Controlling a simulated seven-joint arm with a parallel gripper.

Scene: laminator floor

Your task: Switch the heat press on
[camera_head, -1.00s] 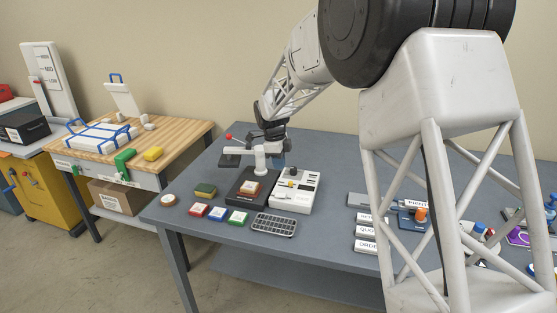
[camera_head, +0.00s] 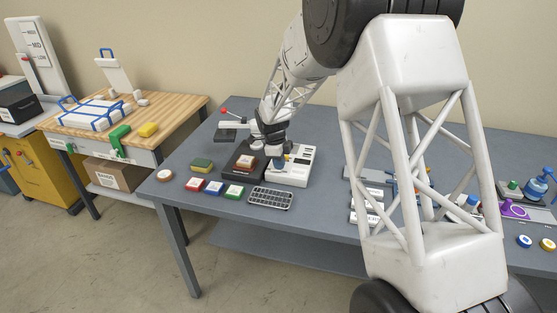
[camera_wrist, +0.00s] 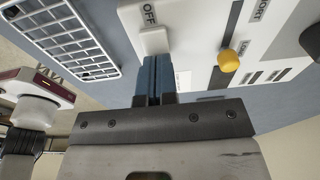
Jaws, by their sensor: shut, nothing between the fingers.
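The heat press (camera_head: 238,160) stands on the grey table, with a dark base and a red-knobbed lever (camera_head: 223,110). Its white control box (camera_head: 290,177) is joined on the right side. In the wrist view the white panel (camera_wrist: 195,30) carries a white switch (camera_wrist: 153,40) beside the word OFF, a yellow knob (camera_wrist: 229,60) and a dark knob at the right edge. My gripper (camera_wrist: 154,62) is shut and empty, with its blue fingertips at the switch's near edge; I cannot tell whether they touch. In the head view my gripper (camera_head: 283,160) is over the control box.
A wire rack (camera_head: 270,198) and red, blue and green blocks (camera_head: 214,187) lie in front of the press. A sponge (camera_head: 202,165) and a round item (camera_head: 164,175) are to the left. A wooden bench (camera_head: 170,112) stands further left.

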